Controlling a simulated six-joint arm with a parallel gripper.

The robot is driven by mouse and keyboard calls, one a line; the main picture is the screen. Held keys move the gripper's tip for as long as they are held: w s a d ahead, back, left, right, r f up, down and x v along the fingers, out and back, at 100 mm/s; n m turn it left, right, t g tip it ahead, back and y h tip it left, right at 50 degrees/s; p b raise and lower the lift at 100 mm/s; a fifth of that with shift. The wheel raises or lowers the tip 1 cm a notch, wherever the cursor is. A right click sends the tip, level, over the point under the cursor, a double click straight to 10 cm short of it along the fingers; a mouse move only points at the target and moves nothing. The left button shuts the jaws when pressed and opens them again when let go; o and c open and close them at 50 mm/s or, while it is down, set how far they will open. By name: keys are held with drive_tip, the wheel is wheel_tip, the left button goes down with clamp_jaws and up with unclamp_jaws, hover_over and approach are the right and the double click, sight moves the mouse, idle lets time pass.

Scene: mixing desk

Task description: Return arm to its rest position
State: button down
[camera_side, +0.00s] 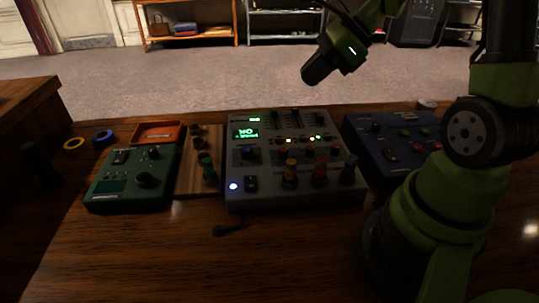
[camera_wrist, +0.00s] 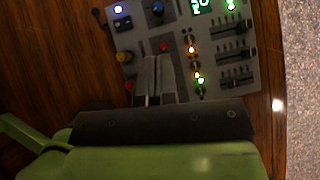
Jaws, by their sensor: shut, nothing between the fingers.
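My gripper (camera_side: 316,70) is held up above the desk, over the far side of the grey mixer (camera_side: 238,188) in the side view. It is clear of everything. In the wrist view my gripper's fingers (camera_wrist: 154,98) are together with nothing between them. The grey mixer also shows in the wrist view (camera_wrist: 262,62), with lit green and orange lights, a blue knob and sliders. The fingers hide part of its panel.
A green device (camera_side: 115,195) and a wooden board with knobs (camera_side: 186,182) are left of the mixer. A blue device (camera_side: 365,130) is to its right, partly behind my arm. The front desk (camera_side: 150,255) is mostly clear.

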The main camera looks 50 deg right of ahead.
drive_tip(key=s+a+r+n+h, duration=0.1)
drive_tip(key=s+a+r+n, duration=0.3)
drive_tip(key=n, duration=0.7)
drive_tip(key=s+a+r+n+h, duration=0.1)
drive_tip(key=s+a+r+n, duration=0.4)
drive_tip(key=n, duration=0.7)
drive_tip(key=s+a, duration=0.2)
drive_tip(key=s, duration=0.1)
drive_tip(key=shift+s+r+h, duration=0.2)
drive_tip(key=shift+r+h, duration=0.05)
drive_tip(key=shift+h, duration=0.05)
drive_tip(key=shift+a, duration=0.1)
